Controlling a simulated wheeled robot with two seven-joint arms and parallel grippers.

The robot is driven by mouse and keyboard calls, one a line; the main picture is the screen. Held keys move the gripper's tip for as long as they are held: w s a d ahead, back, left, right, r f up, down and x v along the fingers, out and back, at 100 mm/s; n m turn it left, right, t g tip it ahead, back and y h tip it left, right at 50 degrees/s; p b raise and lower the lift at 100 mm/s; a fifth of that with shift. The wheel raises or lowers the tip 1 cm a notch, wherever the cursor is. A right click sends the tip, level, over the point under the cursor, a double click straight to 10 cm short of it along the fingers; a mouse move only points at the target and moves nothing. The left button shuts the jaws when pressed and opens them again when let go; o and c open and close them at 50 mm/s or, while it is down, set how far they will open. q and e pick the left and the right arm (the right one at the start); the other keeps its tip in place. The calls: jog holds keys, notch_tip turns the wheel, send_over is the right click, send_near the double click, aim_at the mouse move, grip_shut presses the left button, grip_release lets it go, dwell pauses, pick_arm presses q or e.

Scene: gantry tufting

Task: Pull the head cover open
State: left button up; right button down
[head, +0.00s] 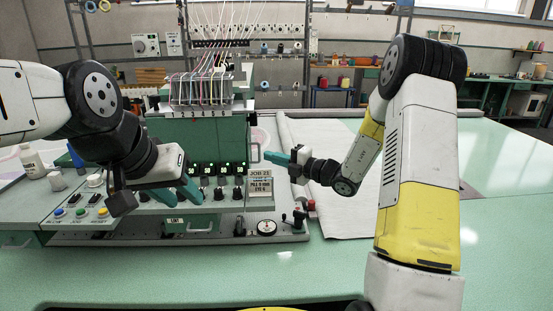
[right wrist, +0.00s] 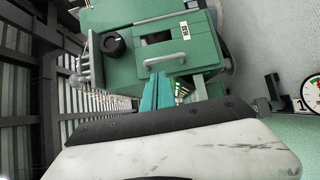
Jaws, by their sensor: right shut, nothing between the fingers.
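The green machine head (head: 205,140) stands on the bench, with coloured threads running into its top. A light bar handle (head: 255,152) is on its right side. In the right wrist view a grey bar handle (right wrist: 165,60) sits on a green panel (right wrist: 125,72); I cannot tell whether this panel is the head cover. My right gripper (head: 268,156) is shut and empty, its teal fingertips (right wrist: 156,78) close to the handle; I cannot tell if they touch. My left gripper (head: 190,190) is in front of the machine's lower left; its finger opening is unclear.
A button box (head: 78,212) stands left of the machine. A job card (head: 261,186) and a dial gauge (head: 266,227) are at its front right. White cloth (head: 340,190) covers the table to the right. The green table (head: 500,220) is clear further right.

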jog(key=x, duration=0.4)
jog(key=shift+w+a, duration=0.25)
jog(key=shift+a, duration=0.05)
jog(key=shift+d, duration=0.15)
